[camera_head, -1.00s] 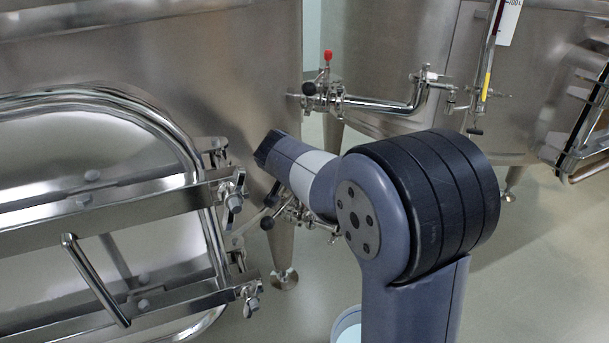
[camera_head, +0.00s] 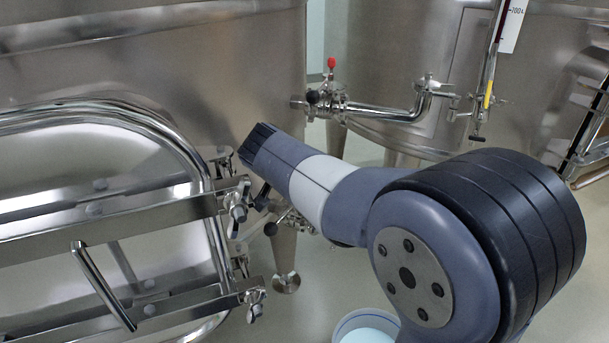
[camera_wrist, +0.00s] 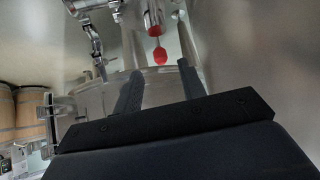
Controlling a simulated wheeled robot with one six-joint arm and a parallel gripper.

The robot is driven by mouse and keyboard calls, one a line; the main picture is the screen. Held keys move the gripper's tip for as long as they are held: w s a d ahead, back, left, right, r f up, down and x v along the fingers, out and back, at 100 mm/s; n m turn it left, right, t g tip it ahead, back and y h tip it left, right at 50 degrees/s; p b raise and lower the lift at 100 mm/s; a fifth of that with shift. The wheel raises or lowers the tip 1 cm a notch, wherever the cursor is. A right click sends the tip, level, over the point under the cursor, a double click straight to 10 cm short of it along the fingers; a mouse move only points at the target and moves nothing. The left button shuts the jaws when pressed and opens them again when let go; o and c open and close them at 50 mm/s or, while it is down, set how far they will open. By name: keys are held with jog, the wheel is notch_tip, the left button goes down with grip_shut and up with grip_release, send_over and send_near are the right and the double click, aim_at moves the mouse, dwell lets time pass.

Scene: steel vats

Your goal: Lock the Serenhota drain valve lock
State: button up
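In the wrist view my gripper (camera_wrist: 160,68) is open, its two dark fingers apart and nothing between them. A red ball knob (camera_wrist: 160,57) shows just beyond the fingertips, below a metal cylinder with a red end (camera_wrist: 154,31). In the head view a drain valve (camera_head: 327,98) with a red-tipped upright handle sits on a pipe at the vat. A lower valve fitting (camera_head: 297,221) with black knobs is partly hidden behind my arm. No label shows which part is the Serenhota lock.
A large steel vat (camera_head: 210,60) with a barred hatch door (camera_head: 110,205) fills the left. A second vat (camera_head: 390,60) stands behind. A bucket (camera_head: 352,322) is on the floor below my arm. Wooden barrels (camera_wrist: 30,112) stand at left in the wrist view.

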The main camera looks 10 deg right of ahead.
jog(key=v, duration=0.2)
jog(key=shift+s+a+r, duration=0.15)
jog(key=shift+s+r, duration=0.1)
jog(key=b+x, duration=0.1)
jog(key=x, duration=0.9)
jog(key=shift+w+f+b, duration=0.1)
jog(key=shift+f+b, duration=0.1)
jog(key=shift+b, duration=0.1)
jog(key=shift+w+d+p, duration=0.2)
jog(key=shift+w+p, duration=0.05)
jog(key=shift+p, duration=0.1)
jog(key=shift+r+p, duration=0.1)
jog(key=shift+p, duration=0.3)
jog(key=shift+p, duration=0.35)
jog(key=shift+a+f+b, duration=0.1)
jog(key=shift+f+b, duration=0.3)
jog(key=shift+b, duration=0.65)
